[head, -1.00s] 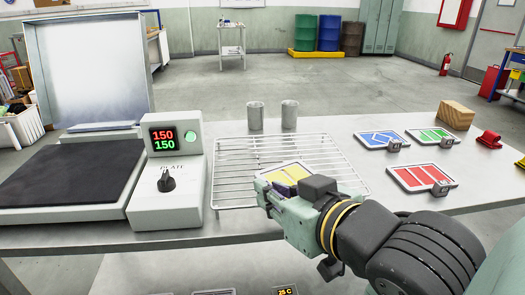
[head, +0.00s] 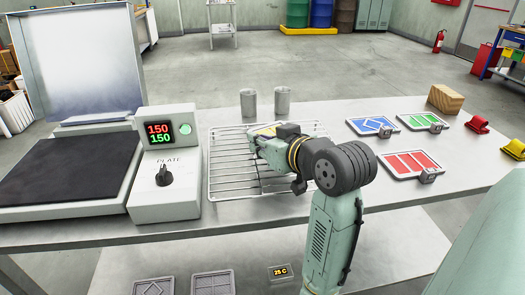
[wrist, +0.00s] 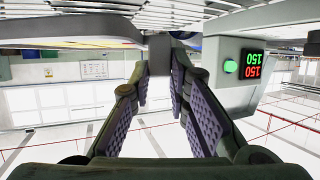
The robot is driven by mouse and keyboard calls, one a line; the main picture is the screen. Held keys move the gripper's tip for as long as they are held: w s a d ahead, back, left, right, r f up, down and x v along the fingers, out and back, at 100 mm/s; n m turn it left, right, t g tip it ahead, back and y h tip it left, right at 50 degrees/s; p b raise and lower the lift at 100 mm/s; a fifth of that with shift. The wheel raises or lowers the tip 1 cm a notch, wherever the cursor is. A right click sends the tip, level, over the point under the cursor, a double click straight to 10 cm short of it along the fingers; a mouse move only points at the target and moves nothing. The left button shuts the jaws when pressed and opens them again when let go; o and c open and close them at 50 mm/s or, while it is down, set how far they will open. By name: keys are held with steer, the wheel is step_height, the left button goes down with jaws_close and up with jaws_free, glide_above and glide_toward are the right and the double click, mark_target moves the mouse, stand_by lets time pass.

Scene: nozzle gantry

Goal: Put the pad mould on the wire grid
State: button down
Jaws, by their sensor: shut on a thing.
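The yellow mould (head: 266,131), which I take to be the pad mould, is mostly hidden behind my gripper in the head view. My gripper (head: 258,142) is over the wire grid (head: 222,178), towards its back half. In the wrist view my gripper (wrist: 159,65) is shut on a small grey block (wrist: 159,46), apparently the mould's handle. The wire grid's bars (wrist: 225,14) show upside down at the top of that view, close to the mould. I cannot tell whether the mould touches the bars.
Two metal cups (head: 282,101) stand behind the grid. The control box (head: 167,165) reading 150 and the dark plate (head: 65,168) are on the left. Blue (head: 372,126), green (head: 421,121) and red (head: 411,163) moulds and a wooden block (head: 446,98) lie on the right.

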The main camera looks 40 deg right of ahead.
steer(key=shift+f+p, duration=0.3)
steer(key=shift+f, duration=1.4)
steer(key=shift+f, duration=0.1)
steer(key=c, duration=1.5)
jaws_free()
steer(key=shift+c, duration=0.2)
